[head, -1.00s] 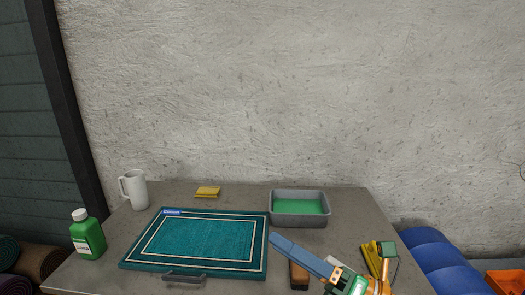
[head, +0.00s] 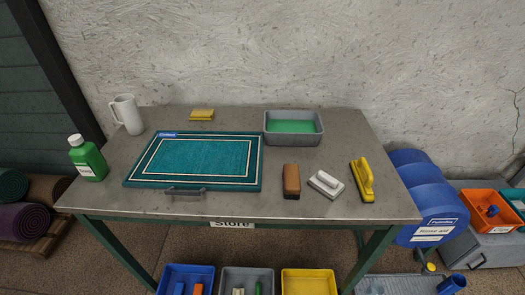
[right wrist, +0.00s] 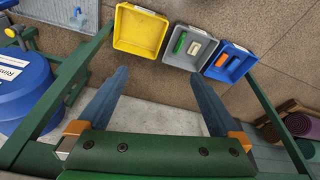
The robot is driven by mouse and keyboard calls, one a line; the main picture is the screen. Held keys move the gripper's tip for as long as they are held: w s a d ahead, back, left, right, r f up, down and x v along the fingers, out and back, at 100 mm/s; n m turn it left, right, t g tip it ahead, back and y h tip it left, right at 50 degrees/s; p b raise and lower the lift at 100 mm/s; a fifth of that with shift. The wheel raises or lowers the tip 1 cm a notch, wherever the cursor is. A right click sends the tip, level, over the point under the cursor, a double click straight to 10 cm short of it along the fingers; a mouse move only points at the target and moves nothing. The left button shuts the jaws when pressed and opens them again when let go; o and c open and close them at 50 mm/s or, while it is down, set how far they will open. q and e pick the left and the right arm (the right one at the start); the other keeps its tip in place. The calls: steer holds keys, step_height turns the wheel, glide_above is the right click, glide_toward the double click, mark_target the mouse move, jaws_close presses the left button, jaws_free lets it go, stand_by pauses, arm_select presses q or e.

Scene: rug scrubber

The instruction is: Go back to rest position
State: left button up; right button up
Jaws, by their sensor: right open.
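My right gripper (right wrist: 160,75) shows in the right wrist view with its two blue fingers wide apart and nothing between them. It is clear of the table top, with bins on the floor beyond its fingers. Neither gripper shows in the head view. On the table (head: 310,209) lie a teal framed rug (head: 200,160), a brown brush (head: 291,181), a white-and-grey scrubber (head: 325,184) and a yellow-handled brush (head: 361,180). A grey tray (head: 293,139) of green liquid stands at the back.
A white mug (head: 127,114), a green bottle (head: 87,160) and a yellow sponge (head: 201,115) stand on the table. Below are a blue bin (head: 186,283), a grey bin (head: 246,284) and a yellow bin (head: 308,283). A blue barrel (head: 428,201) stands at the right.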

steer(key=s+d+f+g, duration=0.2)
steer(key=s+f, duration=1.2)
steer(key=f, duration=0.4)
steer(key=shift+s+d, duration=0.2)
steer(key=shift+s, duration=0.05)
steer(key=shift+f, duration=0.1)
